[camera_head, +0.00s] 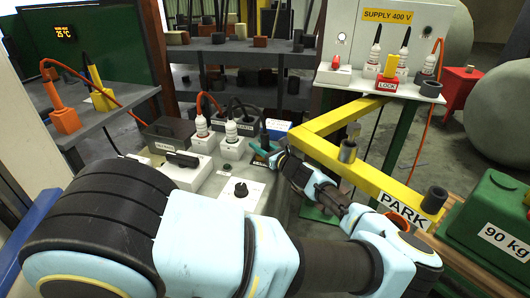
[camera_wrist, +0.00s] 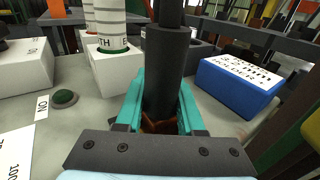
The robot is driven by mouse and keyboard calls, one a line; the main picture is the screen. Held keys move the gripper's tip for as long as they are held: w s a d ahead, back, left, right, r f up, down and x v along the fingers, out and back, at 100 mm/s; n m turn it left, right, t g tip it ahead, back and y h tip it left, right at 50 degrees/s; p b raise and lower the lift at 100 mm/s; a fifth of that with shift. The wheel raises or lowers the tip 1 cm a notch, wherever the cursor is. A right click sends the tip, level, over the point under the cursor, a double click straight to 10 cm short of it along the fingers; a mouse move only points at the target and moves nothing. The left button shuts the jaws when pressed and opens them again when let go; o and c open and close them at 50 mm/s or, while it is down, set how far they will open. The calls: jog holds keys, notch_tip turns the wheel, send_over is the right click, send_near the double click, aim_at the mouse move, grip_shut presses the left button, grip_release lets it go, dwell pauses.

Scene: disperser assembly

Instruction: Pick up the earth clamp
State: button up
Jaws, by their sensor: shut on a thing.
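My gripper (camera_wrist: 160,115) has teal fingers, shut on an upright dark grey cylindrical body (camera_wrist: 165,65), which appears to be the earth clamp. A thinner dark part rises from its top, and a brownish piece shows low between the fingers. In the head view my gripper (camera_head: 264,156) is at the back edge of the grey bench, with the dark clamp (camera_head: 264,135) standing up from it. Its lower end is hidden by the gripper, so I cannot tell whether it touches the bench.
A white block with a ribbed plug and green ring (camera_wrist: 112,55) stands close left of the clamp. A blue holder box (camera_wrist: 238,82) is to its right. A yellow PARK frame (camera_head: 350,160) and green 90 kg weight (camera_head: 490,215) stand right of my arm.

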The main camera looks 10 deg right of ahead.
grip_shut()
jog(key=shift+r, duration=0.1)
dwell(0.8)
